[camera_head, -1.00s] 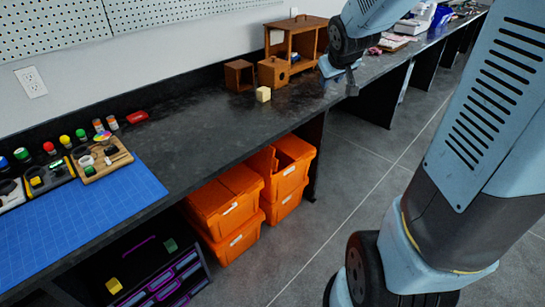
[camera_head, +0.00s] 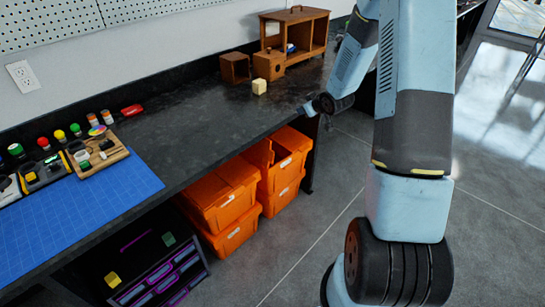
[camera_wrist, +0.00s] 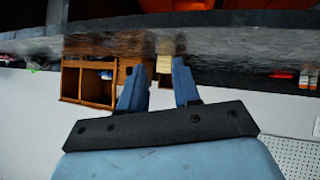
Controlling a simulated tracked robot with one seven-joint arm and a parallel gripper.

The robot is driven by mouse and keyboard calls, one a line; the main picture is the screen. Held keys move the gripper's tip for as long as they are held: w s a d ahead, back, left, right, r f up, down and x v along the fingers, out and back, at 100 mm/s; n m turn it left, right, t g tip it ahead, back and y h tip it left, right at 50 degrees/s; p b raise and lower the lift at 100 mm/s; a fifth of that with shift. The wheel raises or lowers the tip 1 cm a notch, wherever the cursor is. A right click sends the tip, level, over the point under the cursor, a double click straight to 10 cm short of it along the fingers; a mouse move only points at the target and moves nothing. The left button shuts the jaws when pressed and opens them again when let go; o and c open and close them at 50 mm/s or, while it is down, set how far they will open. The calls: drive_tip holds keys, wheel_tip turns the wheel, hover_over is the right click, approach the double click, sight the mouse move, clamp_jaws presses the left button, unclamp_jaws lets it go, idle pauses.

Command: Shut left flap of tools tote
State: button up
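Orange totes stand in two stacks under the bench. The upper right tote (camera_head: 291,163) has its top open at least in part, with a dark gap beside a raised flap (camera_head: 259,153). The upper left tote (camera_head: 222,197) has its flaps lying over its top. I cannot read the labels, so I cannot tell which is the tools tote. My gripper (camera_head: 307,109) is at the bench's front edge, above and right of the totes, touching none. In the wrist view, which is upside down, my gripper's fingers (camera_wrist: 162,80) are apart with nothing held.
The dark bench top (camera_head: 190,125) overhangs the totes. A wooden cabinet (camera_head: 296,33), a small wooden box (camera_head: 270,62) and a cream block (camera_head: 259,86) stand on it. A black drawer unit (camera_head: 160,275) is left of the totes. The floor (camera_head: 300,250) in front is clear.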

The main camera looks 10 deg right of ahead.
wheel_tip(320, 180, down, 16)
drive_tip(key=a+t+y, duration=0.2)
drive_tip(key=y, duration=0.2)
drive_tip(key=m+t+y, duration=0.2)
drive_tip(key=t+y, duration=0.1)
approach(272, 157)
drive_tip(key=x, duration=1)
drive_tip(key=shift+w+d+r, duration=0.1)
drive_tip(key=shift+w+r, duration=0.15)
drive_tip(key=shift+w, duration=0.05)
clamp_jaws()
